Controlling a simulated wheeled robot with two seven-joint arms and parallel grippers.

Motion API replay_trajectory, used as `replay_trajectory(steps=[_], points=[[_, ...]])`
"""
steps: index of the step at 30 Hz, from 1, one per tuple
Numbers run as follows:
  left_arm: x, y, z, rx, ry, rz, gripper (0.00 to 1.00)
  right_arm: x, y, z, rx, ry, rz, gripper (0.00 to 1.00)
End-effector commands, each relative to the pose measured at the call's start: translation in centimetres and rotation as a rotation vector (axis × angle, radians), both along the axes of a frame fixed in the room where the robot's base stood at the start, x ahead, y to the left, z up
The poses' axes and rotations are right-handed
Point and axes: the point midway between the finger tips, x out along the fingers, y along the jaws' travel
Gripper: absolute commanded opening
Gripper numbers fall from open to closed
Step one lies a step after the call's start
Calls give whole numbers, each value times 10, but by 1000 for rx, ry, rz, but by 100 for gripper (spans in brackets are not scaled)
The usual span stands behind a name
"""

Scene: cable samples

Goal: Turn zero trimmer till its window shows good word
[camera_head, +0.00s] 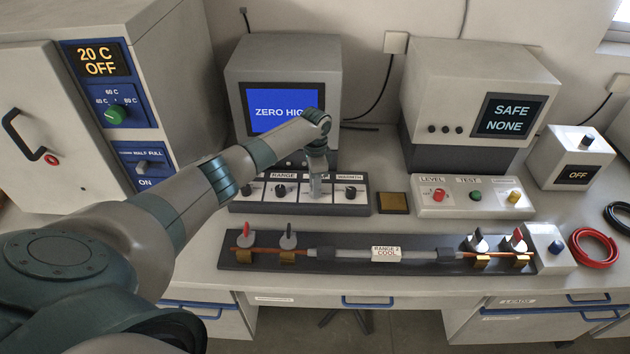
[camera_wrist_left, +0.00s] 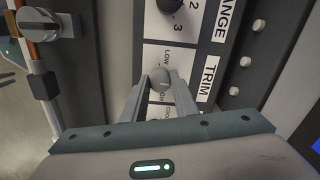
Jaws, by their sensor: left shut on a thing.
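The blue window (camera_head: 283,108) of the left grey meter reads "ZERO HIG", its last part covered by my left arm. The control strip (camera_head: 240,207) below it carries several black knobs. My left gripper (camera_head: 316,188) reaches down onto the strip between the RANGE knob (camera_head: 281,190) and the rightmost knob (camera_head: 350,191). In the left wrist view the gripper (camera_wrist_left: 160,85) is shut on a grey round knob (camera_wrist_left: 160,77) beside the TRIM label (camera_wrist_left: 208,77). "LOW" shows beside this knob; the other small words there are partly hidden. My right gripper is out of view.
A cable sample (camera_head: 345,254) lies clamped in a dark fixture (camera_head: 300,268) in front of the strip. A second instrument (camera_head: 478,80) reading "SAFE NONE" and a button box (camera_head: 455,197) stand right. An oven-like cabinet (camera_head: 40,120) stands left.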

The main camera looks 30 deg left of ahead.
Motion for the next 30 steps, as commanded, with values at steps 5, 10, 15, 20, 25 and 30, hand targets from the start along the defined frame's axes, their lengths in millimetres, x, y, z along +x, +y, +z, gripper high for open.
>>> replay_trajectory(steps=[5, 10, 15, 20, 25, 30], points=[[1, 0, 1, -1, -2, 59, 4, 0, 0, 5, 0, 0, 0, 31], [1, 0, 1, 0, -3, 58, 4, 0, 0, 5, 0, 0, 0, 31], [1, 0, 1, 1, -2, 57, 45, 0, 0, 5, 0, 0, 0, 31], [1, 0, 1, 0, -1, 56, 45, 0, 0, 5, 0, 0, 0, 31], [0, 0, 1, 0, -1, 56, 45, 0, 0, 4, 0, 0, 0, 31], [1, 0, 10, -1, -4, 56, 45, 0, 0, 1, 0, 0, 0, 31]])
